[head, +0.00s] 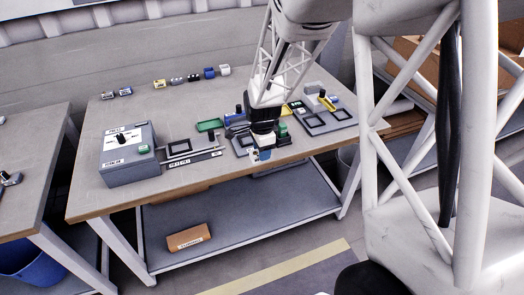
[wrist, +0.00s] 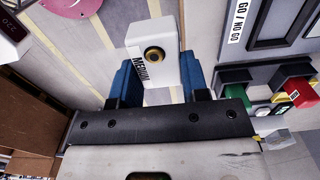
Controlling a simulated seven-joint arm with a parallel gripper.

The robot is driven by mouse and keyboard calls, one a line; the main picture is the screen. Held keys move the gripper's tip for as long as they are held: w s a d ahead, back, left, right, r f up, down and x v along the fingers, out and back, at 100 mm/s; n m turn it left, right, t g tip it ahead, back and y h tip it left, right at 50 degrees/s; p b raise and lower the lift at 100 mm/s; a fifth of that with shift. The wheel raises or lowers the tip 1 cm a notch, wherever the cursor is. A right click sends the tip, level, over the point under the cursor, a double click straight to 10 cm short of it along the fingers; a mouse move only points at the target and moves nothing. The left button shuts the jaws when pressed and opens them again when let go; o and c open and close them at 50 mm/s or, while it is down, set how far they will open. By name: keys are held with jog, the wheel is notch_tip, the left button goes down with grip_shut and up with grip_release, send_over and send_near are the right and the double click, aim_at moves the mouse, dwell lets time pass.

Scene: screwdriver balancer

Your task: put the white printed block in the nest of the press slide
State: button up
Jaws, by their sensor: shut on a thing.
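My gripper (head: 262,154) is shut on the white printed block (wrist: 150,52), which sits between its two blue fingers in the wrist view. The block has dark lettering on one side and a round hole with a brass-coloured ring on its facing side. In the head view the gripper hangs near the table's front edge, and the block is too small there to tell apart clearly. The grey press box (head: 118,173) with a black knob stands left of the gripper. Beside it lies a low grey slide (head: 205,157) with a dark square frame, apparently the nest (head: 179,147).
A green tray (head: 209,125) lies behind the slide. Grey fixtures (head: 328,121) stand right of the gripper; a GO / NO GO plate (wrist: 270,30) and green and red parts show in the wrist view. Several small blocks line the table's back. The table (head: 90,185) is clear left of the press.

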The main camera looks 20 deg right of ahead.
jog(key=shift+r, duration=1.15)
jog(key=w+a, duration=2)
jog(key=a, duration=0.4)
jog(key=shift+w+a, duration=0.15)
jog(key=shift+a, duration=0.15)
jog(key=shift+f, duration=0.15)
jog(key=shift+f, duration=3.1)
